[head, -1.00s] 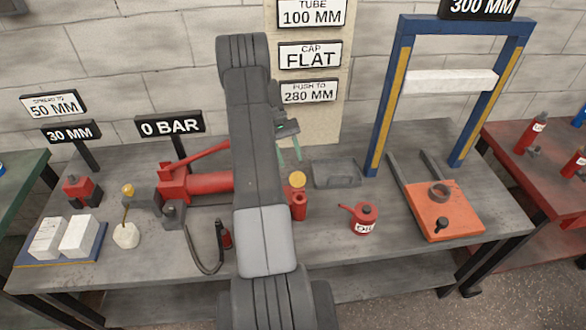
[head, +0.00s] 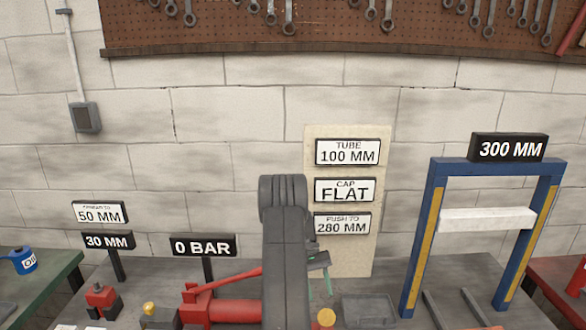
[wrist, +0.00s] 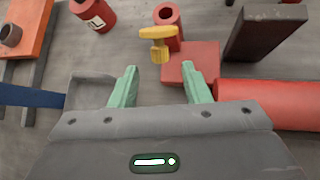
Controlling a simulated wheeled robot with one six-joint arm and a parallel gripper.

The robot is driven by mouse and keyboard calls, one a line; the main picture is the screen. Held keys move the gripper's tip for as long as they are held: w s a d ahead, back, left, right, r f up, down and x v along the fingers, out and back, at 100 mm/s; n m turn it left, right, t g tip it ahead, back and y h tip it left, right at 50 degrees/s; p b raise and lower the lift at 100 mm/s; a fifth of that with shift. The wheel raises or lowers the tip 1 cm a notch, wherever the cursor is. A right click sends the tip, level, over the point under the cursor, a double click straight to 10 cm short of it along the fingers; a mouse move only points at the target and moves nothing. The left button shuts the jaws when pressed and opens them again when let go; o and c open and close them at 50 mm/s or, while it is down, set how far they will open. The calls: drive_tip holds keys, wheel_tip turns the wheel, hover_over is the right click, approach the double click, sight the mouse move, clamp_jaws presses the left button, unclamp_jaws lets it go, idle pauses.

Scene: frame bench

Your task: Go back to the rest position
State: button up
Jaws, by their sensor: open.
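My gripper (wrist: 158,85) is open, with its two green fingers apart and nothing between them in the wrist view. It hangs above the grey bench, behind my arm in the head view, where only a bit of green finger (head: 328,286) shows. Beyond the fingertips in the wrist view are a yellow knob-like piece (wrist: 158,40), a red block (wrist: 190,62) and a red tube (wrist: 167,14). The fingers look clear of them, though the exact gap cannot be told.
A red pump cylinder (wrist: 270,104) lies close on the right in the wrist view. A blue frame (head: 423,240) stands at the right of the bench. A grey tray (head: 368,309) is near my gripper. Sign posts (head: 207,269) rise at the left. The wall (head: 230,125) is behind.

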drive_tip(key=p+x, duration=0.1)
drive_tip(key=x, duration=0.4)
drive_tip(key=shift+s, duration=0.2)
drive_tip(key=shift+s+r+t+p, duration=0.2)
drive_tip(key=shift+r+t+p, duration=0.25)
drive_tip(key=shift+t, duration=0.65)
drive_tip(key=shift+f, duration=0.2)
